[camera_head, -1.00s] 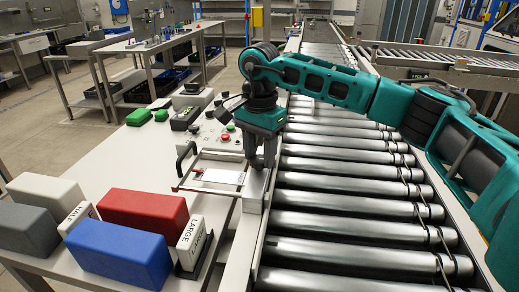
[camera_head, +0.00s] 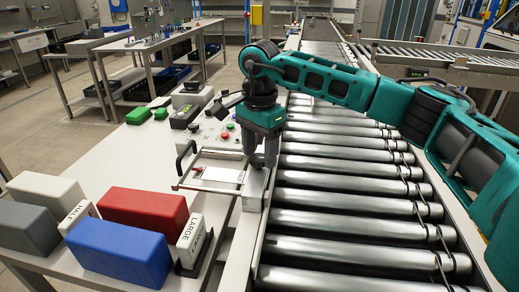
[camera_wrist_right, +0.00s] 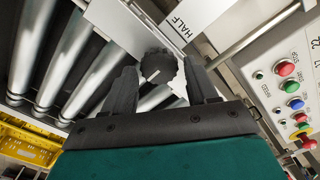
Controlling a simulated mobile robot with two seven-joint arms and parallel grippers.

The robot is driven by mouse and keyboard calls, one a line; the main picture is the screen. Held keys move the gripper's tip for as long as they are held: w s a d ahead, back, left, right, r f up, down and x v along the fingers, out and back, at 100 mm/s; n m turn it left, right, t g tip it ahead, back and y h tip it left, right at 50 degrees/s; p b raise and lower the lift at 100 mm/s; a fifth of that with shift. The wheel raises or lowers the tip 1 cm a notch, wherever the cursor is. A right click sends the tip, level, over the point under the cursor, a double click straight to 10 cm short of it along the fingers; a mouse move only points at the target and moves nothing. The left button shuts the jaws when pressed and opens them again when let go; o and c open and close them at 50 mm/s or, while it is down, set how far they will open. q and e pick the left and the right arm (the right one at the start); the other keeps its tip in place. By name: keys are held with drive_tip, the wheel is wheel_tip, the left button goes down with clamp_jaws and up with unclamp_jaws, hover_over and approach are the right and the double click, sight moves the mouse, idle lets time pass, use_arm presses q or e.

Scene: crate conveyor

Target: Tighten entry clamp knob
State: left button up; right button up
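The black clamp knob (camera_wrist_right: 158,66) has a ridged edge and a pale mark, and sits on a light metal block (camera_wrist_right: 118,22). In the right wrist view it lies between the two fingers of my right gripper (camera_wrist_right: 160,72), with a gap on each side. The fingers are open. In the head view my right gripper (camera_head: 260,158) points down over the metal block (camera_head: 256,185) beside the rollers, and the knob is hidden there. My left gripper is not in view.
Conveyor rollers (camera_head: 345,215) run along the right. A handled frame (camera_head: 212,177) and a button panel (camera_head: 215,135) stand left of the gripper. Red (camera_head: 143,210), blue (camera_head: 118,250) and grey blocks (camera_head: 25,228) occupy the front left of the table.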

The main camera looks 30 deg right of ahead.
sight(260, 157)
drive_tip(key=shift+o, duration=0.9)
wheel_tip(260, 157, up, 13)
drive_tip(key=shift+s+f, duration=0.1)
drive_tip(key=shift+f, duration=0.05)
